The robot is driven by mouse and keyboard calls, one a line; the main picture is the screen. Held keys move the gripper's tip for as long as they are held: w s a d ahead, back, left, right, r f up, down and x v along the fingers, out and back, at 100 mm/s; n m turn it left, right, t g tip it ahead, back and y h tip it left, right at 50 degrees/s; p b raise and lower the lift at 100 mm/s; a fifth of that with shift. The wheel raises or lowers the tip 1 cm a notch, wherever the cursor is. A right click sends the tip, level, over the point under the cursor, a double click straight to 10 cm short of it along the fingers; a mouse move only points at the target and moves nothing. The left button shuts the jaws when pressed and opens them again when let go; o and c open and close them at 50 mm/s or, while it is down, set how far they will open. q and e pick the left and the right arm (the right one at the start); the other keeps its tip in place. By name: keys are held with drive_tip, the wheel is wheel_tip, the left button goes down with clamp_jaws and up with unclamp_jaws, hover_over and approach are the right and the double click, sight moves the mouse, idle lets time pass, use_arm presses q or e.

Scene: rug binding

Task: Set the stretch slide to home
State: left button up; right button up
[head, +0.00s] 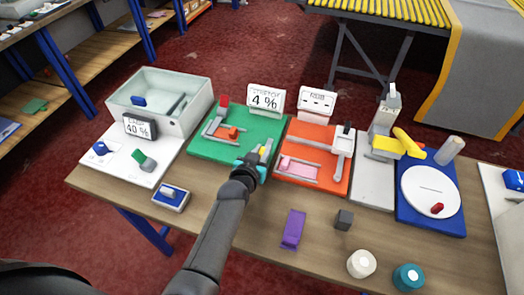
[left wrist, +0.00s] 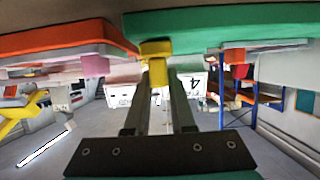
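The green board (head: 207,147) lies in the middle of the table, with a grey L-shaped bar, an orange block (head: 233,133) and a readout (head: 265,101) showing 4 %. A small yellow slide knob (head: 265,150) stands at its right side. My left gripper (head: 252,169) reaches over the board's front right edge to this knob. In the left wrist view the yellow knob (left wrist: 157,85) sits between the two fingers (left wrist: 158,78), which look closed against its sides. My wrist hides part of the slide's track. My right gripper is out of view.
An orange board (head: 318,186) with a grey clamp and pink piece lies close on the right. A grey tub (head: 195,101) and white board (head: 118,163) are on the left. A purple block (head: 293,229), dark cube (head: 344,219) and two spools stand in front.

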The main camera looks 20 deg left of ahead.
use_arm(q)
clamp_jaws()
idle(0.9)
